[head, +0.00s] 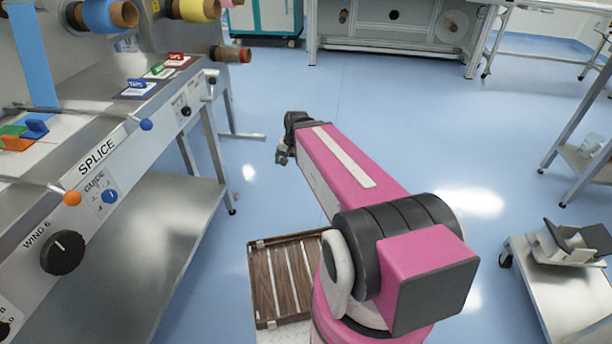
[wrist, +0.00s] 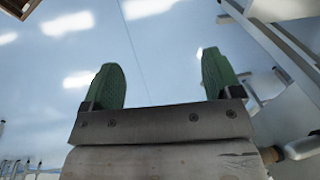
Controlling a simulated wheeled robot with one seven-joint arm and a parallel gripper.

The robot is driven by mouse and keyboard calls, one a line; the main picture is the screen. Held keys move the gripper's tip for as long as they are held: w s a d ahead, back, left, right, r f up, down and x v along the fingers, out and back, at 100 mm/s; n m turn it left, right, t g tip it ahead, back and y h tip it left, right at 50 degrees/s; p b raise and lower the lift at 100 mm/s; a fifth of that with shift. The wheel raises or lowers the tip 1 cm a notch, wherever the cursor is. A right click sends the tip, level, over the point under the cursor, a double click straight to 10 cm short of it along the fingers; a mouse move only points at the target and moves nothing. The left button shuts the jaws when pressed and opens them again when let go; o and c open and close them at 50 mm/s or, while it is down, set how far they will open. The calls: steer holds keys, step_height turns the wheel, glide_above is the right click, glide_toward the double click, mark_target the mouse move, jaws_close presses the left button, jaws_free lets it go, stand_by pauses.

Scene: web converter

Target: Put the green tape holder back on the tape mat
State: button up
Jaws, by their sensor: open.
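My gripper (head: 283,154) is held out over the open floor, to the right of the steel machine bench, away from any tape piece. In the wrist view my gripper (wrist: 160,75) is open, with two green fingers wide apart and nothing between them. A small green piece (head: 12,130) lies at the far left on the bench, beside a blue holder (head: 36,128) and an orange piece; it may be the green tape holder. Farther along the bench, small mats carry a blue holder (head: 138,83) and a red holder (head: 176,56), with a green-marked piece (head: 158,70) between. Which mat is the tape mat is unclear.
The bench front (head: 100,165) has knobs and stub handles sticking out. A lower shelf (head: 150,225) juts out below. A slatted wooden tray (head: 287,280) is beside my base. A cart (head: 560,290) stands at right. The blue floor ahead is clear.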

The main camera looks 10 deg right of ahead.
steer(key=s+d+f+n+g+h, duration=0.1)
steer(key=s+d+f+n, duration=0.2)
steer(key=s+d, duration=0.1)
steer(key=shift+s+d+f+n+h, duration=0.3)
steer(key=shift+s+d, duration=0.1)
steer(key=shift+s, duration=0.1)
stand_by(0.7)
